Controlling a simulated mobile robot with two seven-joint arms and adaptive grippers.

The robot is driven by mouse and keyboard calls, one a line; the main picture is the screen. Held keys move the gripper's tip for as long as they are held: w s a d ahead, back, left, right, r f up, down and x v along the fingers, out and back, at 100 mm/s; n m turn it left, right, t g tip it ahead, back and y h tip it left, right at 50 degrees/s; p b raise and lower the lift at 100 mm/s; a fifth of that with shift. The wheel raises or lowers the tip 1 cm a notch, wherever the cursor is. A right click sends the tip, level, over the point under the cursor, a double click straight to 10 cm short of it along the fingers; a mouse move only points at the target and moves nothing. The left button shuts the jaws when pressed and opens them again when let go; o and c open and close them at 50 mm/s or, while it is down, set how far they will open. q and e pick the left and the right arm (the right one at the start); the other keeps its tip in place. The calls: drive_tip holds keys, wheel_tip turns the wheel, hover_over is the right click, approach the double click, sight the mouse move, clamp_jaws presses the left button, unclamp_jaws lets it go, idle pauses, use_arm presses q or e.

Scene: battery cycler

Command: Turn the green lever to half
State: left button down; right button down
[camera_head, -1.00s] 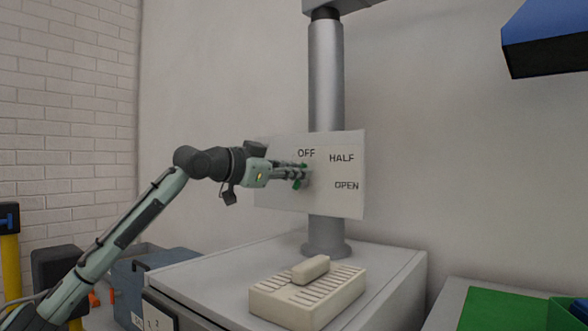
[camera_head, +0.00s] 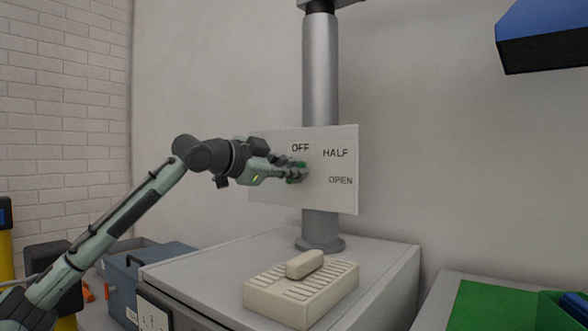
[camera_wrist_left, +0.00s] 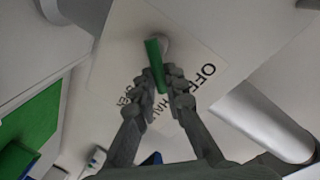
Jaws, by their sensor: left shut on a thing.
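The green lever (camera_wrist_left: 154,62) is mounted on a white panel (camera_head: 345,197) marked OFF, HALF and OPEN. My left gripper (camera_head: 298,172) is at the lever, in front of the panel and left of the HALF and OPEN labels. In the left wrist view the fingers of the gripper (camera_wrist_left: 160,75) are on both sides of the lever, shut on it. In the head view the fingers hide most of the lever, so its exact angle is hard to tell. My right gripper is not in view.
The panel is fixed to a grey post (camera_head: 321,75) on a grey cabinet (camera_head: 215,272). A cream slotted block (camera_head: 300,295) lies on the cabinet top. A blue box (camera_head: 545,40) hangs at upper right. A green surface (camera_head: 490,308) is at lower right.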

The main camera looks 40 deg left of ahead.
use_arm(q)
drive_tip(key=c, duration=1.6)
unclamp_jaws()
drive_tip(key=s, duration=0.4)
drive_tip(key=s+r, duration=0.1)
drive_tip(key=s, duration=0.7)
drive_tip(key=shift+a+r, duration=0.15)
drive_tip(key=shift+r, duration=0.15)
